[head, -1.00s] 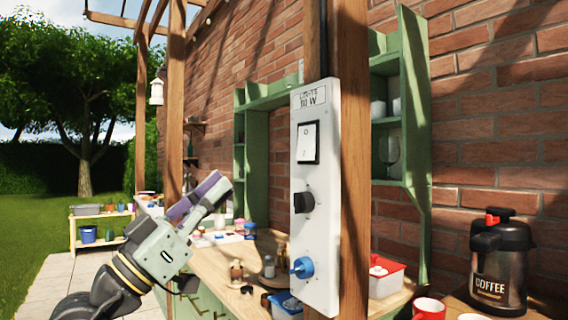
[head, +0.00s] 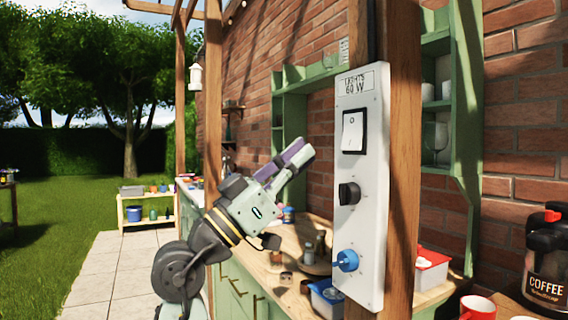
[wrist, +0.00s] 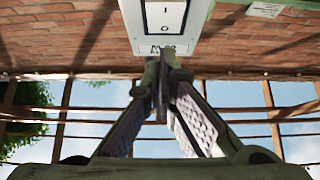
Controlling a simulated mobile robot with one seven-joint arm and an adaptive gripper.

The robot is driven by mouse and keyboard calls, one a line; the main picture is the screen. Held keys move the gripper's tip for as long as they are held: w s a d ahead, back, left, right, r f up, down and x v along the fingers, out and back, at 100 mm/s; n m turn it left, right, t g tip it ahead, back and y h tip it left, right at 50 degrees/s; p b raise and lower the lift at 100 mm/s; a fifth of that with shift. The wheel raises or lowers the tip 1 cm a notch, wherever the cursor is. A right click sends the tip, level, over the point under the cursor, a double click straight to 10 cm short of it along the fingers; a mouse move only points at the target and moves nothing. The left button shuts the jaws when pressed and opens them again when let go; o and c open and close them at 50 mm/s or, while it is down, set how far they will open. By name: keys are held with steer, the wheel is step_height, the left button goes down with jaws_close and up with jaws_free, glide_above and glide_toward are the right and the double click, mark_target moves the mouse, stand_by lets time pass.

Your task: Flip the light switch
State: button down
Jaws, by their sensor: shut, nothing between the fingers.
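The light switch (head: 352,131) is a white rocker in a black frame, high on a white control panel (head: 347,213) mounted on a wooden post. A small label (head: 358,82) above it reads about "LIGHTS 60 W". My gripper (head: 307,149) is shut and empty, left of the panel and apart from it, tilted up and right, near the rocker's height in the picture. In the wrist view the switch (wrist: 165,14) is at the top centre, beyond my shut fingertips (wrist: 160,72). Which side of the rocker is pressed in I cannot tell.
Below the switch are a black knob (head: 348,193) and a blue knob (head: 346,261). The wooden post (head: 403,170) stands behind the panel. A cluttered counter (head: 265,262) lies beyond. Paving is free at left.

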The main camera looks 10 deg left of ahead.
mark_target(353, 132)
steer(key=w+d, duration=0.1)
steer(key=d, duration=0.1)
steer(key=w+d+r+p, duration=0.2)
steer(key=w+d, duration=0.1)
steer(key=shift+w+d, duration=0.1)
steer(key=shift+d, duration=0.25)
steer(key=shift+f, duration=0.15)
steer(key=shift+w+d+f+t+h+b, duration=0.15)
steer(key=shift+d+f+t+h+b, duration=0.25)
steer(key=shift+b, duration=0.8)
steer(key=shift+w+r, duration=0.2)
steer(key=shift+r, duration=0.05)
steer(key=shift+s+a, duration=0.1)
